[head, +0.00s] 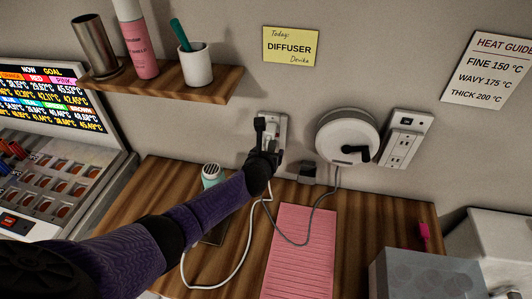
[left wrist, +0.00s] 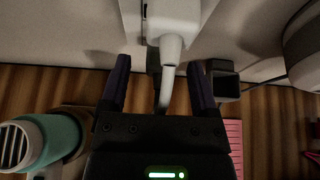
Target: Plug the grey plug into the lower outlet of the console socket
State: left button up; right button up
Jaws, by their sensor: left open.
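A wall socket plate (head: 281,128) is mounted above the table's back edge, and my left gripper (head: 262,132) is in front of it, covering much of it. In the left wrist view a pale plug (left wrist: 172,18) sits against the plate (left wrist: 133,15), and its cord (left wrist: 168,75) hangs down. The open fingers of my left gripper (left wrist: 160,85) are either side of that cord, below the plug body, not closed on it. I cannot tell whether this pale plug is the grey one. A second socket plate (head: 403,138) with a switch and bare outlets is to the right. My right gripper is out of view.
A round white reel (head: 347,135) hangs between the plates. Its grey cord (head: 309,236) loops over a pink mat (head: 303,262); a white cord (head: 243,262) lies left of it. A teal-bodied tool (head: 212,174) and small dark block (head: 308,173) are close by. A shelf (head: 165,89) is above.

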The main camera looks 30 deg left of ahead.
pick_arm(q)
jog(key=p+v, duration=0.4)
jog(key=v, duration=0.5)
